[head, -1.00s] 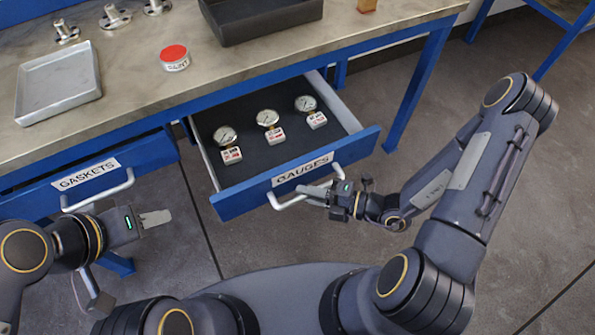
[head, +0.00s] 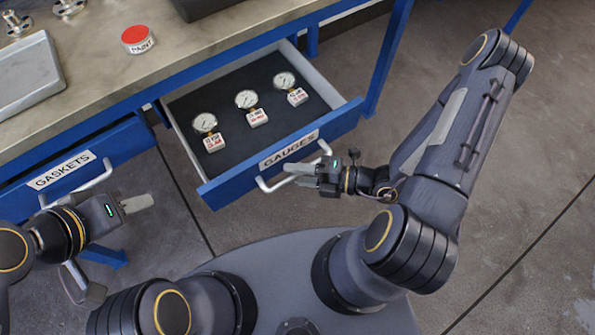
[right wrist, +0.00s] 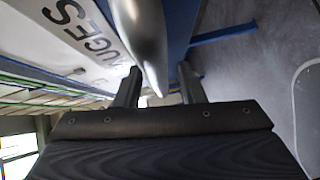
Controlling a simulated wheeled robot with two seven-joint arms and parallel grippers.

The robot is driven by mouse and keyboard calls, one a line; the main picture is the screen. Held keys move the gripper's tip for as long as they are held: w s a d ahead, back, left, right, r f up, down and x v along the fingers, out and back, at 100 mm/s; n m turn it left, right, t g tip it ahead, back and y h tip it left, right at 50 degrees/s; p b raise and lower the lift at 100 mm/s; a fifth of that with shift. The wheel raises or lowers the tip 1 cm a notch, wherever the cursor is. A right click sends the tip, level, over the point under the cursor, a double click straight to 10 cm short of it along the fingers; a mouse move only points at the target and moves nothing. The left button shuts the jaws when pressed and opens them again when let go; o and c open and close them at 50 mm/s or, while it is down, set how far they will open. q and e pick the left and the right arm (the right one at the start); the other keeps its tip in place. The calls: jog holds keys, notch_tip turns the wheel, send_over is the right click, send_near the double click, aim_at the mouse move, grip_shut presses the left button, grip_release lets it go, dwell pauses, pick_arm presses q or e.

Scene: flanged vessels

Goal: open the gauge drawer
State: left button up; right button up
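The gauge drawer (head: 238,166) has a blue front with a white GAUGES label (head: 290,150). It stands well out from under the bench. Three round gauges (head: 247,101) on small labelled blocks stand inside on its dark floor. My right gripper (head: 300,173) is at the silver drawer handle (head: 268,186).
The GASKETS drawer (head: 100,155) is at the left, with its own handle. Floor right of the drawer is clear.

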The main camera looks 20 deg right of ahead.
jog(key=v, duration=0.7)
jog(key=shift+s+d+p, duration=0.25)
jog(key=shift+d+p, duration=0.05)
jog(key=shift+d, duration=0.05)
jog(key=shift+r, duration=0.15)
jog(key=s+d+r+m+h+p, duration=0.2)
jog(key=r+m+h+p, duration=0.2)
jog(key=r+m, duration=0.9)
jog(key=s+d+r+m+g+h+p, duration=0.1)
jog(key=r+m+h+p, duration=0.3)
jog(key=r+m, duration=1)
jog(key=d+m+h, duration=0.1)
jog(key=m+h, duration=0.2)
jog(key=shift+s+r+m+g+p, duration=0.3)
jog(key=shift+s+r+m+p, duration=0.05)
jog(key=shift+s+m, duration=0.05)
